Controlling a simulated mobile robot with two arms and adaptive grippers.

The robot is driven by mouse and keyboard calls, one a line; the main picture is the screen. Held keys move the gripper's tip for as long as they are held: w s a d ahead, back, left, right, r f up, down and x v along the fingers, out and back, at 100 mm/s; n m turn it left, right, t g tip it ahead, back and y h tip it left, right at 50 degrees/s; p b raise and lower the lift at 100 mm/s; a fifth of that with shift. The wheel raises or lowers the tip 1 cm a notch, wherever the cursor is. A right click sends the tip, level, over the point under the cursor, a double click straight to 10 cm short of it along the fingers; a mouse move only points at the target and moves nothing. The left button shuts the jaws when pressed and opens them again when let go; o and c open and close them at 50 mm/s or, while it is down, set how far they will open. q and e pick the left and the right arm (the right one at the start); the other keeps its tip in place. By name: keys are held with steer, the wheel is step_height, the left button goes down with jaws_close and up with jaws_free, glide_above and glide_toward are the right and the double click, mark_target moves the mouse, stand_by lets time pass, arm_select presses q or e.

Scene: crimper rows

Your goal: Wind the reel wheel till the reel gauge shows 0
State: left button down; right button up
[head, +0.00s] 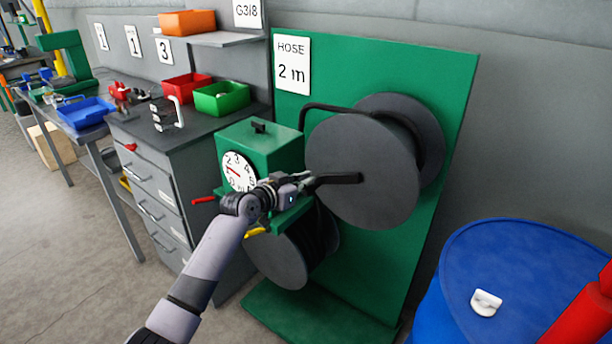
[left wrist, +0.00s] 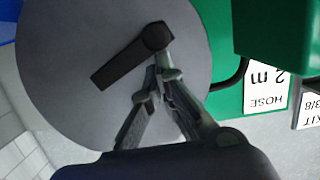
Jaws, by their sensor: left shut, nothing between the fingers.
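The reel wheel (head: 372,196) is a large dark grey disc on the green panel, with a black crank handle (head: 340,179) across its face. It fills much of the left wrist view (left wrist: 60,60), where the handle (left wrist: 125,65) slants down left from a round hub. My left gripper (head: 312,183) is shut and empty, its fingertips close to the hub end of the handle; I cannot tell whether they touch it. The white round gauge (head: 238,172) on the green box has a red needle near the low figures; its exact reading is unclear. My right gripper is out of view.
A second grey reel (head: 277,262) sits below. A "HOSE 2 m" sign (head: 292,64) is on the green panel (head: 440,80). A blue drum (head: 460,270) stands at right with a red object beside it. A grey cabinet (head: 150,185) with bins stands left.

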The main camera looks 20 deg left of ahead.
mark_target(307, 191)
arm_select(q)
steer(key=f+n+h+b, duration=0.1)
steer(key=f+n+b, duration=0.1)
steer(key=f, duration=0.1)
steer(key=shift+d, duration=0.2)
steer(key=s+d+f+n+h+b, duration=0.1)
steer(key=d+f+n+h+b, duration=0.1)
steer(key=n, duration=0.4)
steer(key=shift+s+d+f+b, duration=0.2)
steer(key=shift+d+f+b, duration=0.55)
steer(key=shift+f+b, duration=0.45)
steer(key=shift+f, duration=0.1)
